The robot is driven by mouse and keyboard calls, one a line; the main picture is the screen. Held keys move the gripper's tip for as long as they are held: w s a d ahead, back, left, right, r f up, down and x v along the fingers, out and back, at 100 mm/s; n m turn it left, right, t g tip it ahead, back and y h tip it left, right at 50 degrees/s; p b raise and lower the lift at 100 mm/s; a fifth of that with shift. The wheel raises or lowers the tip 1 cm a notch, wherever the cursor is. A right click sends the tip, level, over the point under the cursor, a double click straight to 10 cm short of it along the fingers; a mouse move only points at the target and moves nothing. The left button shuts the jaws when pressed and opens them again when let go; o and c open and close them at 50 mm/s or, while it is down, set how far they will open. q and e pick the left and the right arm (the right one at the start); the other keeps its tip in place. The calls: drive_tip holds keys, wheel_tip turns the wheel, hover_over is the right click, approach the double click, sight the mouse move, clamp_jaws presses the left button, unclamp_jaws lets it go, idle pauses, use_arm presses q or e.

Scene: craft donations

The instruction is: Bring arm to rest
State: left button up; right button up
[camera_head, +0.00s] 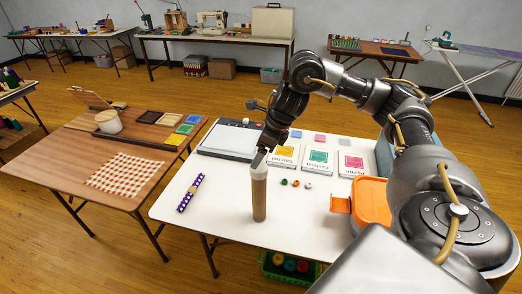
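My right arm comes in from the right and reaches over the white table (295,225). Its gripper (261,158) points down at the top of a brown cylinder (259,197) with a pale upper end. The cylinder is upright near the table's front edge. The fingertips overlap the cylinder's top in this view; whether they grip it, touch it or are apart is unclear. My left gripper is not in view.
An orange container (371,203) sits on the right, beside my arm. Small beads (296,183), labelled cards (318,158) and a paper trimmer (228,138) lie behind the cylinder. A purple patterned strip (190,193) lies left. A wooden table (75,160) stands further left.

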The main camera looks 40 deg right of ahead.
drive_tip(key=shift+r+p, duration=0.95)
drive_tip(key=shift+r, duration=0.2)
